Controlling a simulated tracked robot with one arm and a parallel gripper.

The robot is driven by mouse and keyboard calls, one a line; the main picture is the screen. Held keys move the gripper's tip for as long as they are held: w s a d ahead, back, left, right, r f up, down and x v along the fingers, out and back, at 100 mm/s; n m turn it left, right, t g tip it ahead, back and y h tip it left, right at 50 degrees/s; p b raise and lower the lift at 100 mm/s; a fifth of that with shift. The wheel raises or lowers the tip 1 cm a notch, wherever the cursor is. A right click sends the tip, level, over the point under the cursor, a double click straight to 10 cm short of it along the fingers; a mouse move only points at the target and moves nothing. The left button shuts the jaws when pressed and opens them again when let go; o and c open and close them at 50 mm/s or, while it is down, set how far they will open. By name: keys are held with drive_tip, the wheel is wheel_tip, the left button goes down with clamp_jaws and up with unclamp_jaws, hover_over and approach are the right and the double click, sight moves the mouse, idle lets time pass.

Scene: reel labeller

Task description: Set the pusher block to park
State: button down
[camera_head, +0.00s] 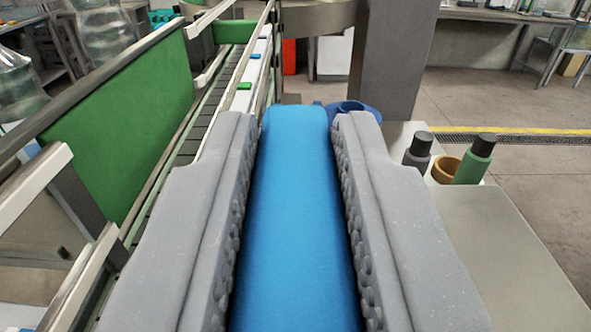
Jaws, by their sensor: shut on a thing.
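My gripper (298,118) fills the lower middle of the view, its two grey padded fingers on either side of a long, smooth blue block (297,210). The fingers are shut on this block, which runs from the bottom edge to just past the fingertips. I cannot tell for sure whether it is the pusher block or what its far end touches. No park mark can be made out.
A conveyor (212,105) with small coloured pieces runs along the left, beside a green panel (125,125) and rails. A dark blue round part (352,107) stands beyond the right fingertip. A grey post (395,60) rises behind. Two bottles (474,160) and a tan cup (445,168) stand right.

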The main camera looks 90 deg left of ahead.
drive_tip(key=shift+w+d+r, duration=0.1)
drive_tip(key=shift+d+r, duration=0.1)
drive_tip(key=shift+d, duration=0.75)
drive_tip(key=c, duration=1.5)
unclamp_jaws()
drive_tip(key=shift+d, duration=0.1)
drive_tip(key=shift+o, duration=1.1)
drive_tip(key=shift+d, duration=0.15)
drive_tip(key=shift+f, duration=0.15)
drive_tip(key=shift+a, duration=0.2)
drive_tip(key=d+b, duration=0.2)
drive_tip(key=d, duration=0.9)
drive_tip(key=shift+w+d, duration=0.35)
drive_tip(key=shift+d, duration=0.05)
